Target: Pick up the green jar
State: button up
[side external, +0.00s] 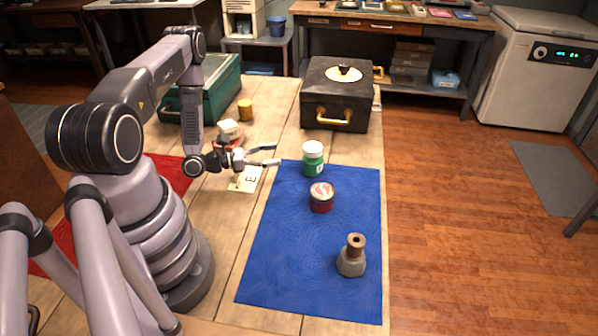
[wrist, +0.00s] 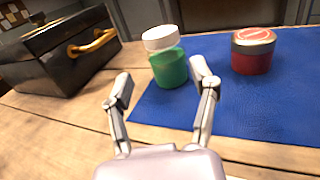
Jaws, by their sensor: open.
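The green jar (side external: 313,158) with a white lid stands upright at the far left corner of the blue mat (side external: 281,262). My gripper (side external: 278,154) is open and empty, low over the wooden table just left of the jar. In the wrist view, the green jar (wrist: 167,58) stands ahead of my gripper (wrist: 160,82), roughly between the two spread fingertips and beyond them. I see no contact between the fingers and the jar.
A red tin (side external: 321,198) stands on the mat close to the jar, and a grey-brown object (side external: 352,256) stands nearer the front. A black box (side external: 337,95) with brass handles is behind.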

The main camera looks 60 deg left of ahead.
aim_at(321, 148)
jog(key=x, duration=1.3)
jog(key=shift+w, duration=0.1)
jog(key=c, duration=1)
